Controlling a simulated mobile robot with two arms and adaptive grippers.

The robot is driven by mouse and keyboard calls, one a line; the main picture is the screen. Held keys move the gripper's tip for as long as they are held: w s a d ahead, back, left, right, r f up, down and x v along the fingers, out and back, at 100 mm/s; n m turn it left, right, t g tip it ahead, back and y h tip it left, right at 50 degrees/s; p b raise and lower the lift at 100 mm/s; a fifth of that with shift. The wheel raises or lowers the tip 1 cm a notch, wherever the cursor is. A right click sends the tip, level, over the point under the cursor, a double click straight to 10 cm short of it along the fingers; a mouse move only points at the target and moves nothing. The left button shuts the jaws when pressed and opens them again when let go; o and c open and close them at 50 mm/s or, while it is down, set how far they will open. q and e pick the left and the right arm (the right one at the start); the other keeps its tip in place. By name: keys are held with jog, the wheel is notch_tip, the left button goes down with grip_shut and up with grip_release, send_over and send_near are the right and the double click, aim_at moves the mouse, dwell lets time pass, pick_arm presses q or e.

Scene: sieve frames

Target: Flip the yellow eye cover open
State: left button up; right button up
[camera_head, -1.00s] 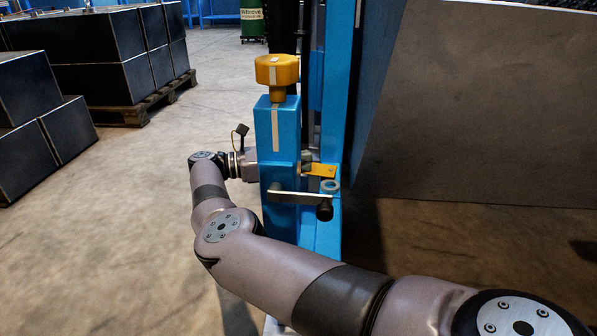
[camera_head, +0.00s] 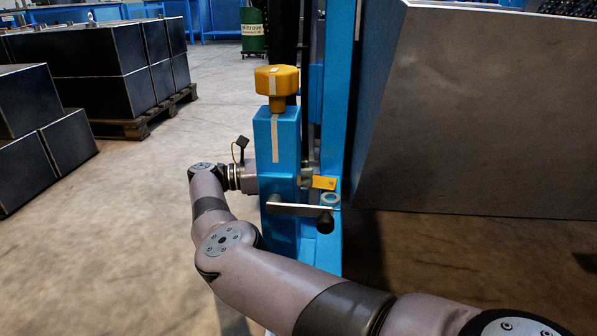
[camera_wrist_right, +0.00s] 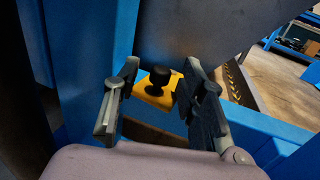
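The yellow eye cover (camera_head: 325,183) is a small plate low on the right side of the blue post (camera_head: 275,150), just above a pale ring (camera_head: 330,199). In the right wrist view the yellow cover (camera_wrist_right: 155,97) carries a black knob (camera_wrist_right: 159,77). My right gripper (camera_wrist_right: 161,70) is open, with one finger on each side of the knob. I see a gap at the left finger; contact at the right finger cannot be told. In the head view the blue post hides most of this gripper. My left gripper is not in view.
A yellow knob (camera_head: 277,88) tops the blue post. A lever with a black grip (camera_head: 325,222) sticks out below the cover. A large grey panel (camera_head: 485,110) stands close on the right. Dark boxes on a pallet (camera_head: 145,125) stand left; the floor between is clear.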

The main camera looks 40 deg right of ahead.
notch_tip(320, 180, up, 10)
dwell(0.6)
dwell(0.4)
